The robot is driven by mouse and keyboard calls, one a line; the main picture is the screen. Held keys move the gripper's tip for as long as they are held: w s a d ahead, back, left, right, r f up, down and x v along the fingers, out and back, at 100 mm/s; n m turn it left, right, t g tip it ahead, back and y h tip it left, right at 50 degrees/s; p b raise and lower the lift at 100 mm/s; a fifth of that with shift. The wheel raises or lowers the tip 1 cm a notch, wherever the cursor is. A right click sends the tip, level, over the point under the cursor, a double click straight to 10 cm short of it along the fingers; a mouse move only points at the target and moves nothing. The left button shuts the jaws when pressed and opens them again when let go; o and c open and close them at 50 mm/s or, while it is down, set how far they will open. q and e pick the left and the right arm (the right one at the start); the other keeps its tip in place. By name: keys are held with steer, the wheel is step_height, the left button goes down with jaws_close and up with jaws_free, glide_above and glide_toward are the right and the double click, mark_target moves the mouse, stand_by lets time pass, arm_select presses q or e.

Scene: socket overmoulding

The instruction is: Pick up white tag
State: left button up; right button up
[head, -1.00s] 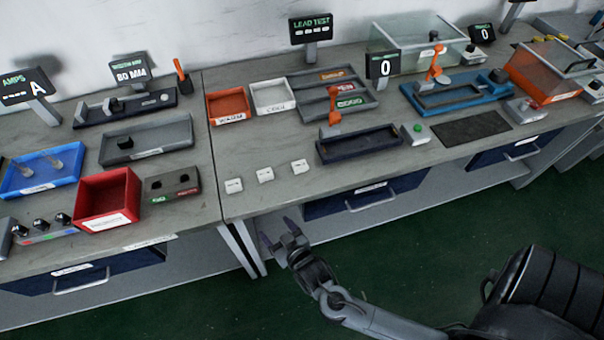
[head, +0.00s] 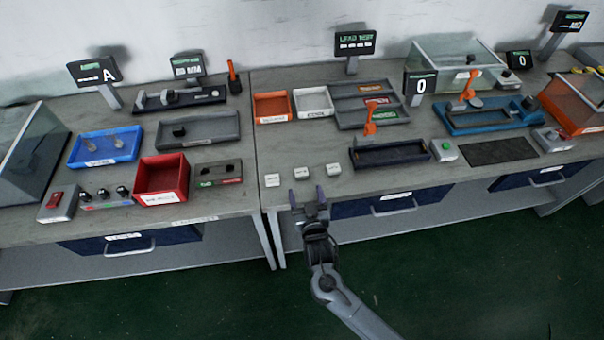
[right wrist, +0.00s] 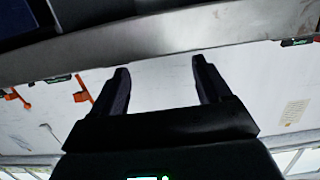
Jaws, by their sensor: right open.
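Three small white tags lie in a row near the front edge of the bench in the head view: a left tag (head: 272,180), a middle tag (head: 301,173) and a right tag (head: 333,170). Each has dark marks on its top. My right gripper (head: 308,195) is just in front of the bench edge, close to the middle and right tags, not touching them. Its two fingers are apart and empty. They also show apart in the right wrist view (right wrist: 162,85), with no tag visible between them. My left gripper is not in view.
A dark tray (head: 390,156) with an orange lever stands right of the tags. A red bin (head: 161,180) and a small dark box (head: 218,174) stand to the left. Orange (head: 272,107) and white (head: 312,102) trays sit behind. The bench between these trays and the tags is clear.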

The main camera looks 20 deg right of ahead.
mark_target(302, 176)
steer(key=shift+b+x, duration=0.8)
steer(key=shift+x, duration=2.7)
steer(key=shift+d+r, duration=0.1)
steer(key=c, duration=1.1)
